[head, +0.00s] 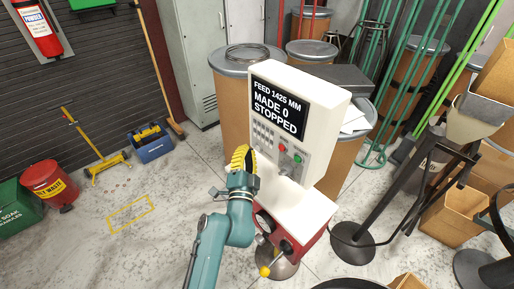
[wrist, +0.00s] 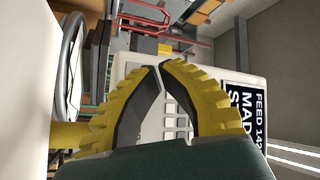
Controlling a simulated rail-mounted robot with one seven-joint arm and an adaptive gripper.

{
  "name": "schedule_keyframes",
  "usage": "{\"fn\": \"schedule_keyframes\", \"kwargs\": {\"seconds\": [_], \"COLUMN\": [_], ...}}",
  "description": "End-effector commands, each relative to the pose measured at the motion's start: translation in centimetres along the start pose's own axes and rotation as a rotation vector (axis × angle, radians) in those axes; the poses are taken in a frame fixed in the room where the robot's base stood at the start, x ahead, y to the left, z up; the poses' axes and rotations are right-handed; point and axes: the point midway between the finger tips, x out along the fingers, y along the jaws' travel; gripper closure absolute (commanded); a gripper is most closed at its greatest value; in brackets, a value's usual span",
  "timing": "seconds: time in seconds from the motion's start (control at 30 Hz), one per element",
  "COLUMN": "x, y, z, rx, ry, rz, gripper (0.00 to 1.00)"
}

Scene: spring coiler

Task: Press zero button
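The white control box (head: 325,100) of the coiler stands in the middle of the head view. Its dark screen (head: 279,107) reads "FEED 1425 MM, MADE 0, STOPPED" and also shows sideways in the wrist view (wrist: 245,105). No zero label is readable. My yellow-fingered gripper (head: 242,156) is at the panel's lower left. In the wrist view its fingertips (wrist: 160,66) meet or nearly meet, with nothing between them. Keypad keys (wrist: 174,122) show behind the fingers; contact cannot be told.
A red and white machine base (head: 300,222) with a yellow-knobbed lever (head: 265,270) sits below the box. Brown drums (head: 234,98) stand behind it. A black stand (head: 352,240) is to the right. The floor at left is mostly open.

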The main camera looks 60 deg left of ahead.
Motion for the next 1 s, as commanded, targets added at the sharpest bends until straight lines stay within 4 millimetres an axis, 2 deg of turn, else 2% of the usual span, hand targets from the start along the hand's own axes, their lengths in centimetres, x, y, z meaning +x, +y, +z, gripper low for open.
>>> {"fn": "schedule_keyframes", "kwargs": {"seconds": [0.53, 1.0], "x": [-3.3, -3.5], "y": [-2.6, -2.5], "z": [2.3, 2.5], "rx": [0.000, 0.000], "ry": [-0.001, 0.000], "rz": [0.001, 0.000], "gripper": [1.00, 1.00]}}
